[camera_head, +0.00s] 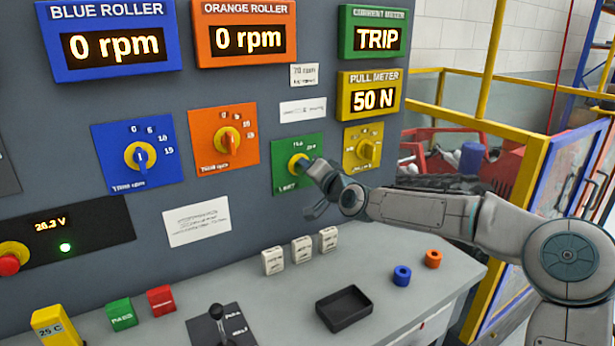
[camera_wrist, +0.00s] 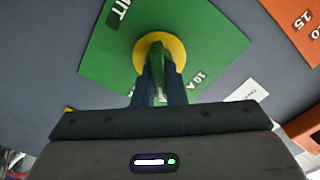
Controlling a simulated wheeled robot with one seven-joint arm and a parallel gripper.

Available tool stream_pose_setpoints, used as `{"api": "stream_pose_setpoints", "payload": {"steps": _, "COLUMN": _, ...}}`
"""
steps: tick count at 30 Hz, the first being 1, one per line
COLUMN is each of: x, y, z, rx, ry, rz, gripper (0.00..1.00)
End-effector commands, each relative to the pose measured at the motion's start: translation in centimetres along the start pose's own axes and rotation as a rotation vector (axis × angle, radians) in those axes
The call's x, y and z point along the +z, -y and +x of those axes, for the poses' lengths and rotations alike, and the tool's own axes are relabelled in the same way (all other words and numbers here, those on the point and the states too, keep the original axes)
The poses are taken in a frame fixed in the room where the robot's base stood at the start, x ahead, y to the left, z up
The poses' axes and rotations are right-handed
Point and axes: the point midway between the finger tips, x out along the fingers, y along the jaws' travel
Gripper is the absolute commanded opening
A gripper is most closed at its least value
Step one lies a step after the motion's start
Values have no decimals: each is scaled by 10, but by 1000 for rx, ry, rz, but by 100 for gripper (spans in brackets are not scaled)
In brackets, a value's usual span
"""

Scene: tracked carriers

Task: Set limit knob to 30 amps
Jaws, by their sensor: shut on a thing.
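The limit knob sits on a green panel (camera_head: 286,180) with a yellow ring (camera_head: 293,166), below the orange dial and to the right of it. My gripper (camera_head: 308,167) reaches the panel from the right and is shut on the knob. In the wrist view my gripper's fingers (camera_wrist: 160,82) stand on either side of the green knob (camera_wrist: 156,62), in front of its yellow ring (camera_wrist: 138,50). Part of the lettering is covered, and the knob's exact setting cannot be read. The current meter (camera_head: 375,36) shows TRIP.
The blue dial (camera_head: 140,157), orange dial (camera_head: 228,140) and yellow dial (camera_head: 363,149) surround the green panel. The pull meter (camera_head: 371,97) shows 50 N. Below are a black tray (camera_head: 344,309), white blocks (camera_head: 302,249), a blue ring (camera_head: 401,276) and a lever (camera_head: 217,314).

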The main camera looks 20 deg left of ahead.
Motion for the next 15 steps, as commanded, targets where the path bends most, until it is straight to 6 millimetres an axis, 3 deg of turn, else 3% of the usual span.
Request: {"api": "stream_pose_setpoints", "payload": {"steps": 15, "x": 3, "y": -8, "z": 0, "rx": -1, "ry": -1, "rz": 459, "gripper": 0}}
